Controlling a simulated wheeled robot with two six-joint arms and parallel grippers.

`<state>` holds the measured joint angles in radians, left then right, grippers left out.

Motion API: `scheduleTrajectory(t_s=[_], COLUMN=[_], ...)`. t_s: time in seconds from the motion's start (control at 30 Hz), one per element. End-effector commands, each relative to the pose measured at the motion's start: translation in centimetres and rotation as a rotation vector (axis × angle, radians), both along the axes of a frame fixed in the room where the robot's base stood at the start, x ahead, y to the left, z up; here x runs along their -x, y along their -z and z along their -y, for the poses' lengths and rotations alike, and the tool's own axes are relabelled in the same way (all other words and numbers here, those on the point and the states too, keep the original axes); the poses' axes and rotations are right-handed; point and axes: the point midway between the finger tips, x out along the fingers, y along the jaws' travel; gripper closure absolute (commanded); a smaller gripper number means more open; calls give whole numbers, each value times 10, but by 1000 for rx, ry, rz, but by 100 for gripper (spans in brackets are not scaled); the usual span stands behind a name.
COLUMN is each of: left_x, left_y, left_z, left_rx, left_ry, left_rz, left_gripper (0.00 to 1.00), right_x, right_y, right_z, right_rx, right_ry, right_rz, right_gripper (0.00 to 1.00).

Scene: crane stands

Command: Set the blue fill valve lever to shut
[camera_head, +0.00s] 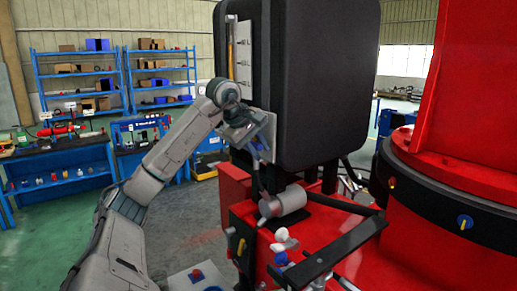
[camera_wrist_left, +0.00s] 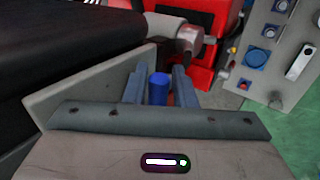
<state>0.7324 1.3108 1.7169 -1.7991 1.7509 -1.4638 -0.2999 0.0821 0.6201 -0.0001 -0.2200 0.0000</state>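My left gripper (camera_head: 260,150) is in front of the big black box, above the red base, pointing down. In the left wrist view its two fingers (camera_wrist_left: 160,84) stand apart on either side of a blue cylindrical grip (camera_wrist_left: 158,88), which looks like the blue lever's end. A thin gap with red behind it shows between the grip and the right finger, so the fingers do not look closed on it. The lever's pivot and its angle are hidden. My right gripper is not in view.
The black box (camera_head: 315,80) stands close to my left gripper. A grey cylinder (camera_head: 283,201), white knobs (camera_head: 282,235) and a black bar (camera_head: 335,250) sit on the red base below. A grey panel (camera_wrist_left: 285,45) with blue knobs is at the right of the wrist view.

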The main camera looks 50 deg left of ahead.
Motion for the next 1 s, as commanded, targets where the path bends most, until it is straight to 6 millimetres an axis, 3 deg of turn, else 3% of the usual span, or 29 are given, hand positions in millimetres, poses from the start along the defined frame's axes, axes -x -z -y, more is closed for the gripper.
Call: scheduleTrajectory(t_s=[0.17,0.6,1.0], left_x=[6,51,59], left_y=[-11,-80,-89], left_z=[-1,-1,0], left_rx=[-2,-1,1], left_ry=[-2,-1,1], left_rz=[3,2,-1], left_gripper=[76,76,76], right_x=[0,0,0], right_y=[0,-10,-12], right_z=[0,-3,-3], right_rx=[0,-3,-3], right_ry=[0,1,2], right_rz=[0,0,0], right_gripper=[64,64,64])
